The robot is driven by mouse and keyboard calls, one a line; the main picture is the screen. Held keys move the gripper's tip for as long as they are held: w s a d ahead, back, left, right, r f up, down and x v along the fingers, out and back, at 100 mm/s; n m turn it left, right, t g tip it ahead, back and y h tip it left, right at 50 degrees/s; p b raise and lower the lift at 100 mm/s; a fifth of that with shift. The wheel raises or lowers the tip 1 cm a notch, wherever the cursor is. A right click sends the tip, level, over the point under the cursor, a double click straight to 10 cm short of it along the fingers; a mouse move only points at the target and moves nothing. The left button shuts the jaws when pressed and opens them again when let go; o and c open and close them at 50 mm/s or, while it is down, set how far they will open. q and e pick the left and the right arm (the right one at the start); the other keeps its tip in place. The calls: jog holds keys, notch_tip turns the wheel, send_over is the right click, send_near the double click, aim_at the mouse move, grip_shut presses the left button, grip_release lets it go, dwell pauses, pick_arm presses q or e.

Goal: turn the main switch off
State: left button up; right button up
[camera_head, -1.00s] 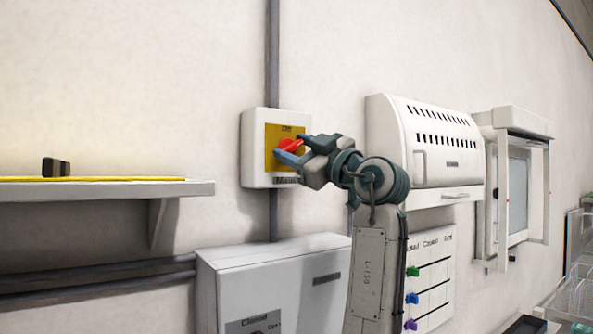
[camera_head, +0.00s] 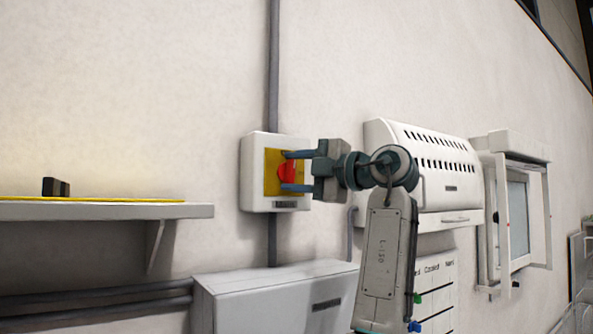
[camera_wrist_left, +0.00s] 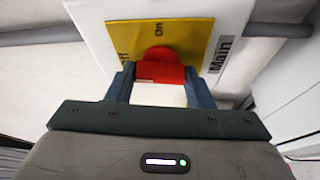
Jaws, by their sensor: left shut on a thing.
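The main switch is a white box (camera_head: 254,198) on the wall with a yellow plate (camera_head: 271,160) and a red knob (camera_head: 287,172). My left gripper (camera_head: 284,171) is at the box, one finger above the knob and one below. In the left wrist view the knob's red grip (camera_wrist_left: 160,74) sits between the two fingers, which are shut on it. The plate (camera_wrist_left: 122,35) there reads "On" beyond the knob and "Off", partly hidden, on the left. A "Main" label (camera_wrist_left: 222,55) is at the right. The knob's exact pointing is unclear.
A shelf (camera_head: 110,211) is on the wall at left. A white vented box (camera_head: 440,193) and a framed wall unit (camera_head: 518,200) are at right. A grey-white box (camera_head: 270,300) is below the switch. Conduit (camera_head: 273,90) runs up the wall.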

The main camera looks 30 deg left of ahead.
pick_arm(q)
jog(key=shift+n, duration=0.6)
jog(key=shift+h, duration=0.3)
jog(key=shift+c, duration=0.2)
jog(key=o, duration=1)
jog(key=d+b, duration=0.3)
jog(key=d, duration=0.7)
jog(key=shift+d, duration=0.4)
